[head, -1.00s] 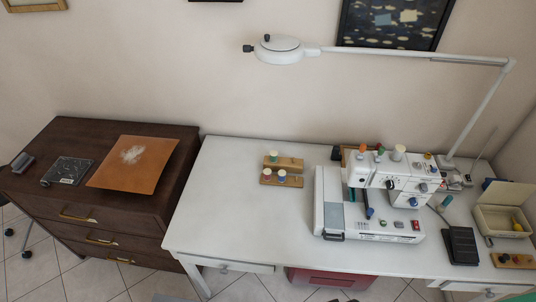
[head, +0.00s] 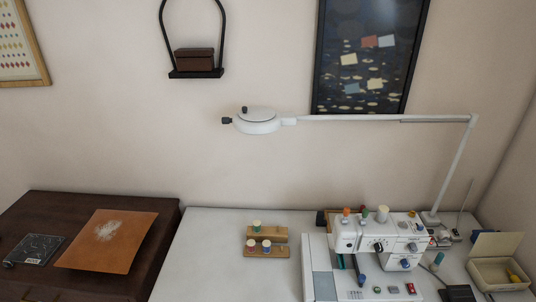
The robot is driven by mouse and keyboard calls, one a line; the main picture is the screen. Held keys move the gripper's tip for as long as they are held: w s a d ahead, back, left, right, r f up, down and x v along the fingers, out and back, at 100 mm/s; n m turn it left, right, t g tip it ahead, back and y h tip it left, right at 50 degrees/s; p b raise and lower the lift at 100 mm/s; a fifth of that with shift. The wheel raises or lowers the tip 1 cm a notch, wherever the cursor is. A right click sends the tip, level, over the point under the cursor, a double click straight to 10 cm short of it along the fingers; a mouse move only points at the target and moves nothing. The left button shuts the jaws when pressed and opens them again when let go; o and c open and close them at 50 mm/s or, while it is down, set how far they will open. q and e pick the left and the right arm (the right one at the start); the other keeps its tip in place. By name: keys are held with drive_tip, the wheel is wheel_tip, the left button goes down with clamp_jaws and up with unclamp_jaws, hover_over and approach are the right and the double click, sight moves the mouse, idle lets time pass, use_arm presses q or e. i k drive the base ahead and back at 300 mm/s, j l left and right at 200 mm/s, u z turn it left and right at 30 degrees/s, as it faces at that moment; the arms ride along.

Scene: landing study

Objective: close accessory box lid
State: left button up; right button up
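The accessory box (head: 490,284) is a cream box at the far right of the white table in the head view. Its lid (head: 497,244) stands open, tilted up at the back of the box. Something yellow (head: 514,276) lies inside the box. The box's front edge is near the bottom of the frame. Neither of my grippers shows in the head view.
A white sewing machine (head: 375,250) stands left of the box, with a dark pedal (head: 458,293) between them. A white lamp (head: 258,121) reaches over the table from the back right. Thread spools on wooden racks (head: 268,252) stand left of the machine.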

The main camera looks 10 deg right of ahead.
sight(498, 243)
drive_tip(key=z, duration=2.15)
